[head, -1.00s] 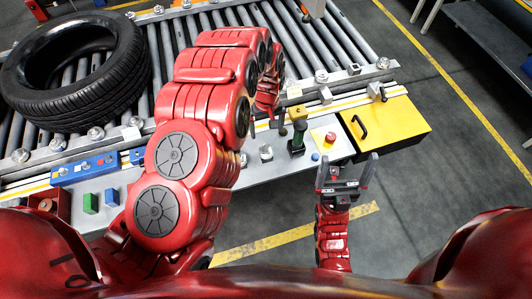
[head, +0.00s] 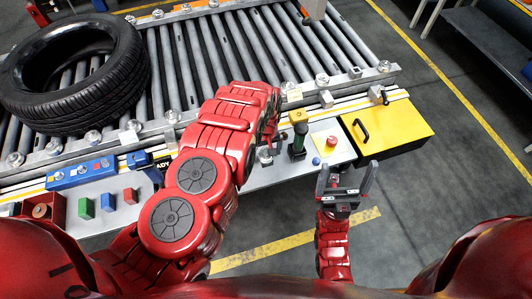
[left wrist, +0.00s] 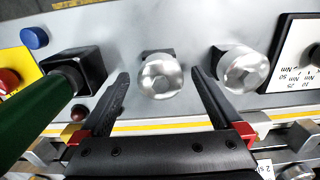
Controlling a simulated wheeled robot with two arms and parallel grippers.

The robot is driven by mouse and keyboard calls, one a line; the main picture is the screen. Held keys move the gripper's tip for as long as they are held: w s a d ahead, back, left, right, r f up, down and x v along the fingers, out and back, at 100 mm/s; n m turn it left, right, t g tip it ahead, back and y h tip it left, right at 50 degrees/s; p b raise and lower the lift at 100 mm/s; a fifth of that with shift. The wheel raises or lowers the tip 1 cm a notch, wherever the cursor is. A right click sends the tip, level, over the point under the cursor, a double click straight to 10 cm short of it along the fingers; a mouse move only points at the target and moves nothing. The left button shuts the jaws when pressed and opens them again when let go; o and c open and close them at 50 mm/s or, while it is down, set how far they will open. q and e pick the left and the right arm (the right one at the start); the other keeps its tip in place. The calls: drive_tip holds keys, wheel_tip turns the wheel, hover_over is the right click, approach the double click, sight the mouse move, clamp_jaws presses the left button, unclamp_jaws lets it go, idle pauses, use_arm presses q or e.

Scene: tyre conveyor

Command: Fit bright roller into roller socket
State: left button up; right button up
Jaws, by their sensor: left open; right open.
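In the left wrist view a shiny silver roller (left wrist: 160,80) stands on the grey ledge, between the spread fingers of my left gripper (left wrist: 160,73). The fingers are open, one on each side; I see no clear contact. A second, similar silver roller (left wrist: 243,70) stands to the right, outside the fingers. I cannot tell by look which is the bright one. In the head view my left gripper is mostly hidden behind its red arm, near the ledge. My right gripper (head: 346,180) is open and empty, in front of the ledge. I cannot make out the roller socket.
A green-handled tool (head: 298,135) stands close beside my left gripper. Beyond it are a red button (head: 331,141) and a yellow box (head: 388,127). A tyre (head: 75,75) lies on the conveyor (head: 215,50). Coloured blocks (head: 107,202) sit at the ledge's left.

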use_arm(q)
wheel_tip(320, 180, down, 2)
drive_tip(key=shift+s+a+f+p, duration=0.1)
drive_tip(key=shift+f+p, duration=0.05)
drive_tip(key=shift+p, duration=0.2)
drive_tip(key=shift+f, duration=0.25)
clamp_jaws()
drive_tip(key=shift+r, duration=0.2)
idle(0.3)
